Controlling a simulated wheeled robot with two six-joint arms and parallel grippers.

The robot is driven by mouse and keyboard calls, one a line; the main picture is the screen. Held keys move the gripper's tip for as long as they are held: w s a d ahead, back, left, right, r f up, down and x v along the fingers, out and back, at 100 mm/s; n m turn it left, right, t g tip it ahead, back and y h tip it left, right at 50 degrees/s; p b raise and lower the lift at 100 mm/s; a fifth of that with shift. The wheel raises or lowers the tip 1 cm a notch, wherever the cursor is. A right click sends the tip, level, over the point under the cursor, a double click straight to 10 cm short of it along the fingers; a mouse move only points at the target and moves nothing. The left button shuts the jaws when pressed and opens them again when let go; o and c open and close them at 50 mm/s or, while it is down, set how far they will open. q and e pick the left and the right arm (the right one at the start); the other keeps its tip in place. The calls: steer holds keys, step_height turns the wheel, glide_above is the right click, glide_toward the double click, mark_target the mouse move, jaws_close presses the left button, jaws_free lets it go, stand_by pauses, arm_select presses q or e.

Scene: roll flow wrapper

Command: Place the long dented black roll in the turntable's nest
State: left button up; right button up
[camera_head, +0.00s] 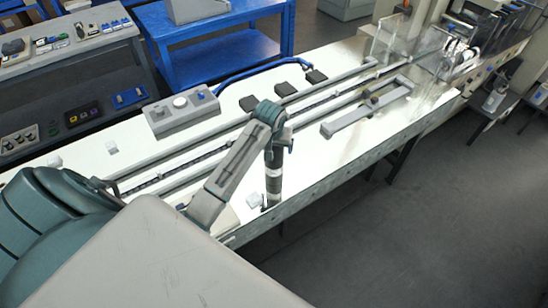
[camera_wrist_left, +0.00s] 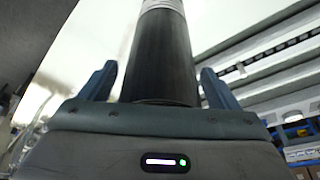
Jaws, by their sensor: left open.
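A black cylinder with pale bands (camera_head: 273,183), which looks like the long roll, stands about upright near the front edge of the white table. My left gripper (camera_head: 275,147) is at its upper end, pointing down. In the left wrist view the black roll (camera_wrist_left: 160,60) runs between the two blue fingers of my left gripper (camera_wrist_left: 158,67). The fingers are open, with a visible gap on each side of the roll. No dent shows on the visible side. I cannot make out the turntable or its nest. My right gripper is not in view.
Long grey rails (camera_head: 325,95) run along the white table (camera_head: 215,125) behind the roll. A grey control box (camera_head: 183,112) and dark pads stand beyond them. A grey bar fixture (camera_head: 362,110) lies to the right. A small white block (camera_head: 253,201) sits beside the roll.

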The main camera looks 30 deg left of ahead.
arm_select(q)
steer(key=c, duration=1.8)
steer(key=shift+r, duration=0.1)
jaws_close()
steer(key=shift+w, duration=0.1)
